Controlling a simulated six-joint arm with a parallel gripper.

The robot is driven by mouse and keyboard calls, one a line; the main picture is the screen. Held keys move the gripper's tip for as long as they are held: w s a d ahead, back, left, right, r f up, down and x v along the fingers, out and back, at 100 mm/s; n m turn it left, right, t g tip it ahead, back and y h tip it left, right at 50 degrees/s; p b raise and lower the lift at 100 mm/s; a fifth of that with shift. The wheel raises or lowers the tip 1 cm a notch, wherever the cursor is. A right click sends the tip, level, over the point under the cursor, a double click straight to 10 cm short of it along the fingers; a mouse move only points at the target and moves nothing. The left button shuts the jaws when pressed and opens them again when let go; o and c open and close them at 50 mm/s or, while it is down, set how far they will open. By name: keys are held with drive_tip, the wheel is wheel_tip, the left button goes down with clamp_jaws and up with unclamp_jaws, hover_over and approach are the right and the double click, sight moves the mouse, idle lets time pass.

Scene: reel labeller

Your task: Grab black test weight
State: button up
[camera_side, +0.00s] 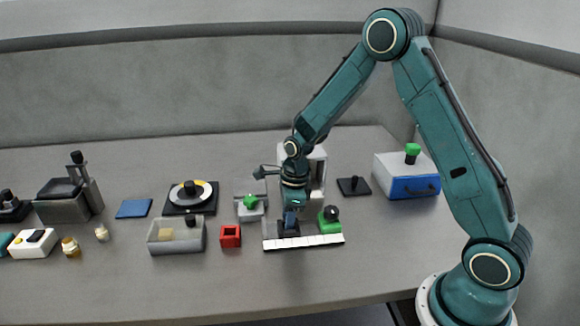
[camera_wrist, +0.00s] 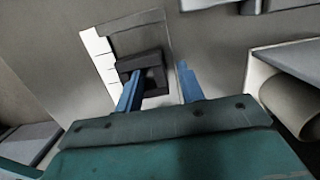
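In the side view my gripper (camera_side: 291,215) points down over a dark block (camera_side: 288,229) on a white-edged strip. In the wrist view my gripper (camera_wrist: 160,69) shows two blue fingers apart. The dark, square block (camera_wrist: 155,60) lies beyond the fingertips; the left finger covers part of it and the right finger is to its right. I cannot tell whether a finger touches it. Another black piece, a flat square with a knob (camera_side: 354,186), stands to the right. I cannot tell for sure which is the black test weight.
A green block with a dark knob (camera_side: 330,222) stands close right of my gripper. A red open cube (camera_side: 230,236) and a clear bin (camera_side: 164,246) are to the left. A white and blue box (camera_side: 415,188) is at right. The table front is clear.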

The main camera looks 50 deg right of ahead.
idle(0.4)
clamp_jaws()
drive_tip(key=shift+r, duration=0.15)
wheel_tip(320, 180, up, 20)
idle(0.9)
idle(0.4)
